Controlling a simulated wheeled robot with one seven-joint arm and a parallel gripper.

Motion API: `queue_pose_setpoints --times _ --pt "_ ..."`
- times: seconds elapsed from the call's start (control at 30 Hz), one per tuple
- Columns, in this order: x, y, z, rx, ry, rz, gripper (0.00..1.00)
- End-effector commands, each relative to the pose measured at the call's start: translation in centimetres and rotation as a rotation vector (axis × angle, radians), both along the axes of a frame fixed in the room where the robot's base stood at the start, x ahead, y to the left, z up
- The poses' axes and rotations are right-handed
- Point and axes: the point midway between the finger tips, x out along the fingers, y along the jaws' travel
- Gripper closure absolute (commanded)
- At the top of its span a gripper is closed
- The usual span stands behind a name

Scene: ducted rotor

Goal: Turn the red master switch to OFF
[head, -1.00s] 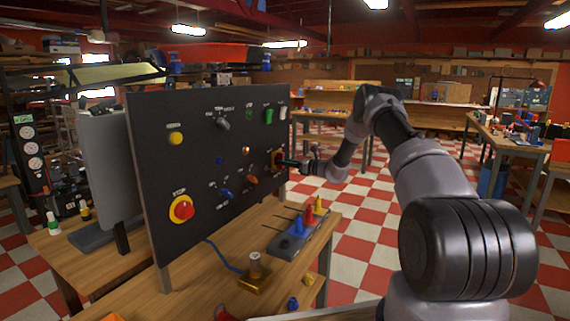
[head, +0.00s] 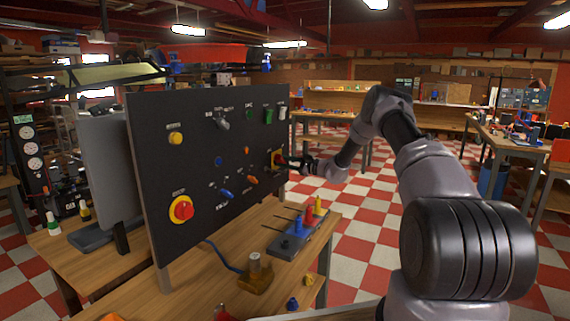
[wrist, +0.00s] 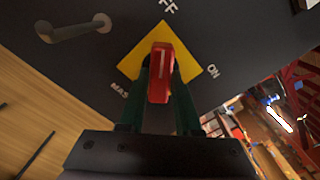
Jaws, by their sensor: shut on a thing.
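The red master switch (wrist: 161,72) is a red handle with a white line, on a yellow diamond plate (wrist: 128,65) on the black panel. In the wrist view OFF, partly cut off, is printed above the plate's top corner, ON by the right corner, and MASTER at lower left. The handle's white line points up, roughly toward the OFF lettering. My gripper (wrist: 160,84) is shut on the handle, one dark green finger on each side. In the head view my gripper (head: 287,161) reaches the plate (head: 274,157) at the panel's right edge; the handle is hard to make out there.
The panel (head: 200,180) also carries a red stop button (head: 181,208), a blue lever (head: 226,193), an orange lever (head: 252,179) and other knobs. A toggle bar (wrist: 72,30) is left of the plate. A bench (head: 215,275) with small parts stands below.

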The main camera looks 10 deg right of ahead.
Motion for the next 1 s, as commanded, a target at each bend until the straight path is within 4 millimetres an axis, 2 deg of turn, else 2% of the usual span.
queue_pose_setpoints --times 0.63,0.67,0.7,0.73,1.0 --pt "-0.03 -0.1 -0.13 -0.036 -0.04 0.0 1.0" --pt "-0.03 -0.11 -0.14 -0.036 -0.04 0.0 0.64" --pt "-0.03 -0.1 -0.13 -0.035 -0.039 0.0 0.48" --pt "-0.02 -0.1 -0.12 -0.035 -0.039 0.0 0.38" --pt "-0.01 -0.04 -0.05 -0.034 -0.04 0.0 0.38"
